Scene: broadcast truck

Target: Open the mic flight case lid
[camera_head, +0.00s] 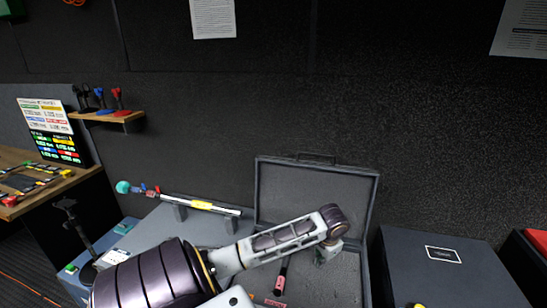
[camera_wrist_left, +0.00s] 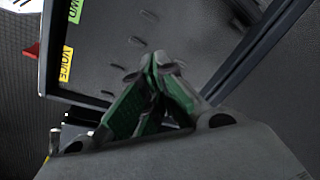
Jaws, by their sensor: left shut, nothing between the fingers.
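The mic flight case (camera_head: 347,275) is a grey case at the lower middle of the head view. Its lid (camera_head: 350,197) stands raised at the back, near the dark wall, with a handle on its top edge. My left arm reaches across the case from the lower left. My left gripper (camera_head: 321,261) points down over the open case, in front of the lid. In the left wrist view its green-padded fingertips (camera_wrist_left: 155,72) are together and empty, against a dark, slotted surface. Whether they touch anything is unclear. My arm hides the case's left part. My right gripper is not in view.
A dark object with a red label (camera_head: 281,280) lies in the case. A closed dark case (camera_head: 435,280) stands to the right. A grey surface on the left carries a microphone-like rod (camera_head: 200,205) on supports. A wall shelf (camera_head: 107,116) holds several small microphones.

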